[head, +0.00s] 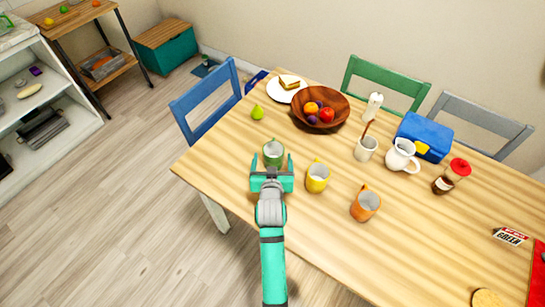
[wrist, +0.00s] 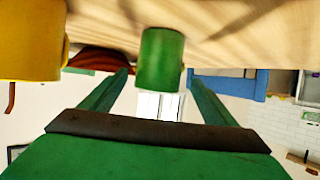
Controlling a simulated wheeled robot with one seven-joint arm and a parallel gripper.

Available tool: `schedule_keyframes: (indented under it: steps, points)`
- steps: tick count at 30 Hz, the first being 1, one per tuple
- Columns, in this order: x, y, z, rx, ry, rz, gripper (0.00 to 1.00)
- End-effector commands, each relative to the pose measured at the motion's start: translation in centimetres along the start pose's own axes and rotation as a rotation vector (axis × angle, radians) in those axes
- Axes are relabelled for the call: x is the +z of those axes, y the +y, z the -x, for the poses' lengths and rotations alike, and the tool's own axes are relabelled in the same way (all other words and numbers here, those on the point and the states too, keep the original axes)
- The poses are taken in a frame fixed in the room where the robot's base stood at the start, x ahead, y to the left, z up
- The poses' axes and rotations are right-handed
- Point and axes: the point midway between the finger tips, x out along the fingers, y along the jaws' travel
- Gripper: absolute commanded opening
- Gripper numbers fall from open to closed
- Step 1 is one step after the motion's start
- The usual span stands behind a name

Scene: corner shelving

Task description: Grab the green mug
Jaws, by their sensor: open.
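The green mug (head: 273,152) stands upright on the wooden table near its left edge in the head view. My gripper (head: 271,163) is open just in front of it, with one finger to each side. In the wrist view the green mug (wrist: 161,60) appears between and beyond the tips of my open gripper (wrist: 157,74). Nothing is held. I cannot tell whether the fingers touch the mug. The mug's lower front is partly hidden by my gripper in the head view.
A yellow mug (head: 317,177) stands close on the right of my gripper, with an orange mug (head: 365,205) further right. The table's left edge is near.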

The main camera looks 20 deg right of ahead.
Motion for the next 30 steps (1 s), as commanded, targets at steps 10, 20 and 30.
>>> schedule_keyframes:
  steps: [10, 20, 30]
  points:
    - [-0.3, 0.2, -4.4, 0.0, 0.0, 0.0, 0.81]
    - [-0.2, -0.1, -4.9, -0.005, 0.0, 0.002, 0.81]
    - [-0.3, 0.0, -4.9, -0.004, 0.002, 0.001, 0.29]
